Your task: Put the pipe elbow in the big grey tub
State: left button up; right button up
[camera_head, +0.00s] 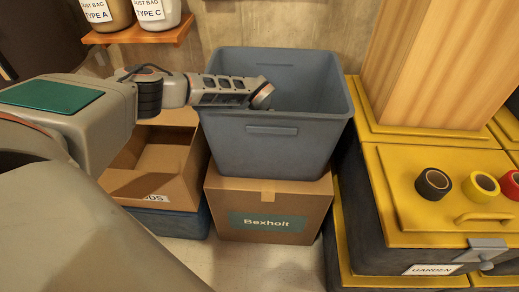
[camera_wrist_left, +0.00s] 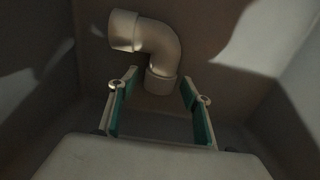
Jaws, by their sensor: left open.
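The big grey tub (camera_head: 325,130) stands open on a cardboard box, its rim level. My left arm reaches in from the left over the tub's left rim, and its wrist end is above the opening. In the wrist view my left gripper (camera_wrist_left: 158,90) is open, with green-lined fingers apart. The pipe elbow (camera_wrist_left: 158,42), a beige curved pipe, lies just beyond the fingertips, its lower end near the gap between them. Grey walls surround it. I cannot tell whether the elbow rests on the tub floor. In the head view the elbow and fingertips are hidden. My right gripper is not in view.
The cardboard box (camera_head: 268,228) marked Bexholt supports the tub. An open carton (camera_head: 160,160) stands to the left on a blue crate (camera_head: 178,222). Yellow-lidded boxes (camera_head: 420,210) with tape rolls (camera_head: 433,184) are at right. A shelf (camera_head: 140,36) holds two containers behind.

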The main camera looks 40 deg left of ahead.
pick_arm(q)
jog(key=shift+r, duration=0.15)
jog(key=shift+r, duration=0.4)
jog(key=r+p, duration=0.1)
jog(key=r, duration=0.2)
jog(key=shift+w+r, duration=0.2)
notch_tip(320, 180, up, 8)
jog(key=p, duration=0.2)
jog(key=shift+s+p, duration=0.25)
jog(key=shift+p, duration=0.1)
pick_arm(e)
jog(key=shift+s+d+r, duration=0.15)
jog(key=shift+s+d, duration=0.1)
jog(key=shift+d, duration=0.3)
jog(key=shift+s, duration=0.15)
